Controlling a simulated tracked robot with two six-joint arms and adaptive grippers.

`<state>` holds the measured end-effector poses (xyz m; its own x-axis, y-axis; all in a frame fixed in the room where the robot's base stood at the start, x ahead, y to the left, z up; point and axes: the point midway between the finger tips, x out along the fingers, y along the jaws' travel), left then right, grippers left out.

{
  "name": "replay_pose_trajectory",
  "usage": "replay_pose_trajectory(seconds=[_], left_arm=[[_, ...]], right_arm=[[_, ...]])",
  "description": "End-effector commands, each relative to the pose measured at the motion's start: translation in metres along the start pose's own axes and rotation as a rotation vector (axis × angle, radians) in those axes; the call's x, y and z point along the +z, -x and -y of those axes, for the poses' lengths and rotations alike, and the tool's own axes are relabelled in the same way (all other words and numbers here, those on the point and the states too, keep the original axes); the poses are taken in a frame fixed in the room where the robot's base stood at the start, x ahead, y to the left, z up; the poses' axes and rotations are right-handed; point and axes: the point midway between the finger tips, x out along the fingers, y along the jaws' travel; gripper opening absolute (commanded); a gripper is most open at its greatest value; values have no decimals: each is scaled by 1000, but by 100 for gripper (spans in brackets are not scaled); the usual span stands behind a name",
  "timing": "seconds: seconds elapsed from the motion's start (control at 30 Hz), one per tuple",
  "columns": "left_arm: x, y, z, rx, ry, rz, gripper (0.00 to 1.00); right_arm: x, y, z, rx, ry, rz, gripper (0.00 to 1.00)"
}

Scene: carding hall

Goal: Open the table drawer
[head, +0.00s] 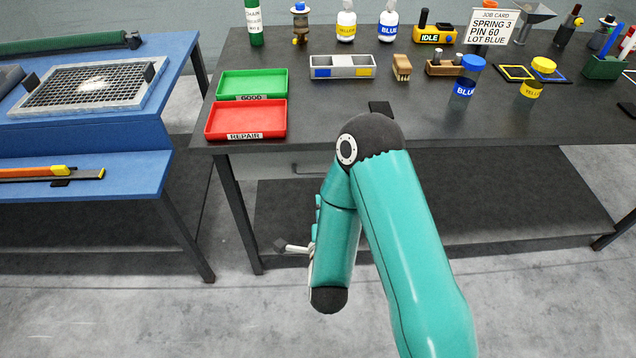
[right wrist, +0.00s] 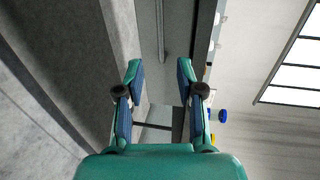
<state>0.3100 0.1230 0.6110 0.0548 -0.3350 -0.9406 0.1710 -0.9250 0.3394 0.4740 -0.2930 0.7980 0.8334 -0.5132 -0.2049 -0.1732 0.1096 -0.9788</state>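The dark table (head: 330,105) has a grey drawer front (head: 255,165) under its near edge, left of centre. A slim handle bar (head: 312,174) runs along it, partly hidden behind my right arm. The drawer looks shut. In the right wrist view, turned on its side, the handle bar (right wrist: 160,30) shows ahead of my right gripper (right wrist: 160,76). That gripper is open and empty, with the bar lined up between its fingertips but seemingly apart from them. In the head view the fingers are mostly hidden by the arm. My left gripper is not in view.
On the tabletop are a green tray (head: 252,83), a red tray (head: 245,118), a divided bin (head: 342,66), a brush (head: 401,67) and several bottles. A blue bench (head: 140,125) stands at the left. The floor (head: 130,310) in front is clear.

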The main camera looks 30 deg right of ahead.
Motion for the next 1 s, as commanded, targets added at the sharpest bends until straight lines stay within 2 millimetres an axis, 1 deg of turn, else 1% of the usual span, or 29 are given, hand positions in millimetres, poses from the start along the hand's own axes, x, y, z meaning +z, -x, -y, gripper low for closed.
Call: replay_pose_trajectory(seconds=[0.03, 0.13, 0.2, 0.4, 0.5, 0.6, 0.7, 0.8, 1.0], left_arm=[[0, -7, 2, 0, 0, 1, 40], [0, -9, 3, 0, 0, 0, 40], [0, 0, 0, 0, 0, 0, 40], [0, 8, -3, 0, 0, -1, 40], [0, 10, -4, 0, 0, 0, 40], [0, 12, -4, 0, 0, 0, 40], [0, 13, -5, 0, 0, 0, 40], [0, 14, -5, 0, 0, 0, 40], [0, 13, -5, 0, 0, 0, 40]], right_arm=[[-1, -11, -2, -4, -6, -5, 37], [-2, -34, 0, -6, -3, -5, 37], [-1, -48, 3, -2, -2, -4, 37], [-1, -92, 2, -1, -1, -3, 37], [0, -110, 2, -1, 0, -1, 37], [0, -124, 1, 0, 0, 0, 37], [1, -134, 0, 0, 1, 2, 37], [1, -139, 0, 1, 1, 2, 37], [1, -141, 0, 1, 1, 2, 37]])
